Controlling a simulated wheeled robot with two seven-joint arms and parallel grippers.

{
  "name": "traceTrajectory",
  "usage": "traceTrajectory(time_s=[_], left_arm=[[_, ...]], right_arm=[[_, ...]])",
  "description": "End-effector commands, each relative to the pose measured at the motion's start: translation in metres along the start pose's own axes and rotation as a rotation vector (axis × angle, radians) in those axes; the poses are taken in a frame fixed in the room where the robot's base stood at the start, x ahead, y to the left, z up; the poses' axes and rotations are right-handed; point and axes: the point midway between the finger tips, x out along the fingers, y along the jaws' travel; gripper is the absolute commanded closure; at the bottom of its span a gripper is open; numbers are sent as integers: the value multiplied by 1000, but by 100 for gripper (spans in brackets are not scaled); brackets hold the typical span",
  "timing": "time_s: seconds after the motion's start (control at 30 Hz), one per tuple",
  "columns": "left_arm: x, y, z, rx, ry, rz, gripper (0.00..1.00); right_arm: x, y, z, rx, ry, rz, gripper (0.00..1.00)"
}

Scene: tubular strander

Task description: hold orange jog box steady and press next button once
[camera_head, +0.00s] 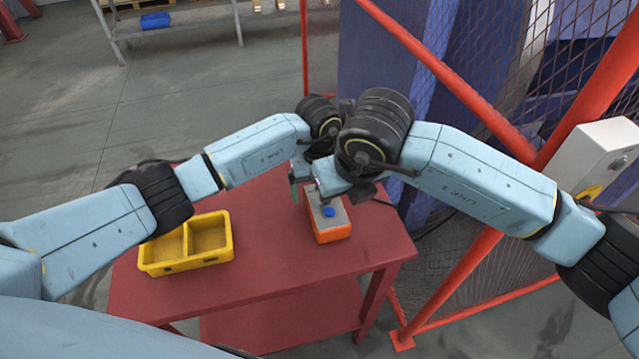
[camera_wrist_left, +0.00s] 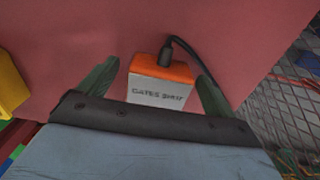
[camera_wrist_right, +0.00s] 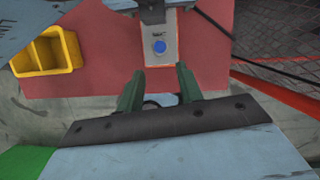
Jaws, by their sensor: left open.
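The orange jog box (camera_head: 331,232) lies on the red table, with a grey top and a round blue button (camera_head: 329,211) near its close end. In the left wrist view, the box (camera_wrist_left: 160,90) sits between the spread fingers of my left gripper (camera_wrist_left: 155,82), with a gap showing on each side. In the head view my left gripper (camera_head: 318,188) is at the far end of the box, partly hidden. My right gripper (camera_wrist_right: 160,84) has its fingers apart with nothing held. The blue button (camera_wrist_right: 160,47) shows beyond its fingertips. Small button labels are unreadable.
A yellow two-compartment tray (camera_head: 187,246) stands left on the red table (camera_head: 260,270). A black cable (camera_wrist_left: 190,48) leaves the box's end. A red-framed mesh fence (camera_head: 455,258) and a grey-white cabinet (camera_head: 588,160) stand on the right. The table's front is clear.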

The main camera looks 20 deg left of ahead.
Motion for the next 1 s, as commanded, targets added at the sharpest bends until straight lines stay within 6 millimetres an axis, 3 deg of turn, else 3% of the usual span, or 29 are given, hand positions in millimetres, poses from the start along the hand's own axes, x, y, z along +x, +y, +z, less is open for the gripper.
traceTrajectory(time_s=[0.07,0.5,0.77,1.0], left_arm=[[0,0,0,0,0,0,9],[0,0,0,0,0,-1,65],[-1,0,0,0,0,-1,65],[-1,0,0,0,0,-1,65]], right_arm=[[0,0,0,0,0,0,64],[0,0,0,0,0,0,64],[0,0,0,0,0,0,98],[0,0,0,0,0,0,100]])
